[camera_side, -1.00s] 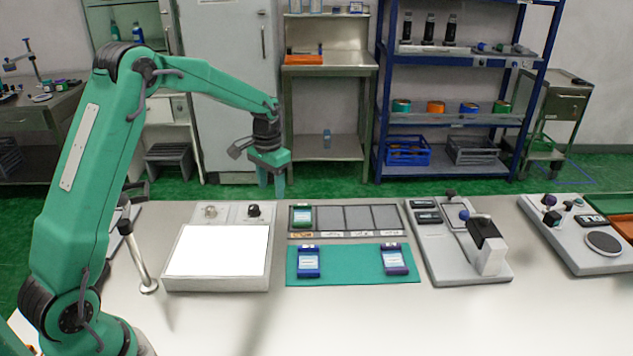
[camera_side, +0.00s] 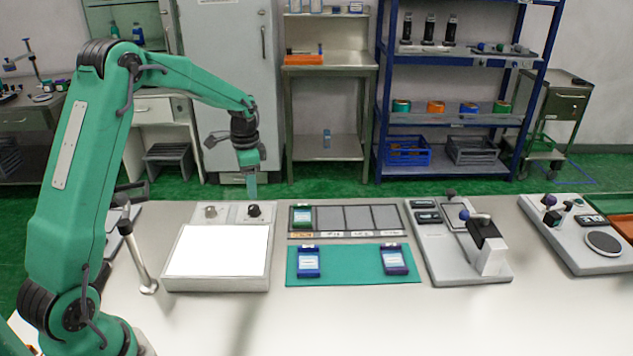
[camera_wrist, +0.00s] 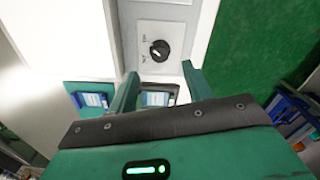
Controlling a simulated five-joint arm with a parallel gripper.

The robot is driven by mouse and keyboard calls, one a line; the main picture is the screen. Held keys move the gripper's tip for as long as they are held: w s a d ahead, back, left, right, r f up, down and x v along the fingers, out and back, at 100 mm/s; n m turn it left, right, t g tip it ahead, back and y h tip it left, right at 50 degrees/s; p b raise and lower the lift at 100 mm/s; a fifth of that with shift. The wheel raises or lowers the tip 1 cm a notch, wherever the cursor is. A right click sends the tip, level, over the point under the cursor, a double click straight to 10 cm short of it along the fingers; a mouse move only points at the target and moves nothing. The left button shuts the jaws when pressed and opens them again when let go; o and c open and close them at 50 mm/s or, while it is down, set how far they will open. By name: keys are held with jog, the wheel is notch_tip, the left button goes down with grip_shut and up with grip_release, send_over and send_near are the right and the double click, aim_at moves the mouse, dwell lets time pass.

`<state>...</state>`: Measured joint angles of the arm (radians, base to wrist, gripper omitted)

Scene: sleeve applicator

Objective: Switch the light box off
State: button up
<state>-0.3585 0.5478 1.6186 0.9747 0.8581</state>
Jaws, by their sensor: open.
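The light box (camera_side: 182,277) stands on the table left of centre, and its panel (camera_side: 218,250) glows bright white. On its rear strip are a black knob (camera_side: 254,210) and a grey knob (camera_side: 210,211). My gripper (camera_side: 252,190) points down above and slightly behind the black knob, apart from it. In the wrist view the black knob (camera_wrist: 159,50) shows on a pale plate with small marks, beyond the fingertips of my gripper (camera_wrist: 160,80). The fingers are apart with nothing between them.
A green mat (camera_side: 345,268) with two blue-cased items lies to the right. Behind it is a compartment tray (camera_side: 373,220) holding a green item. A grey applicator device (camera_side: 440,265) stands further right. A metal post (camera_side: 145,265) rises left of the light box. The front table is clear.

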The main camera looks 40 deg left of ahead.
aim_at(253, 207)
jog(key=shift+f, duration=3.55)
jog(key=c, duration=1)
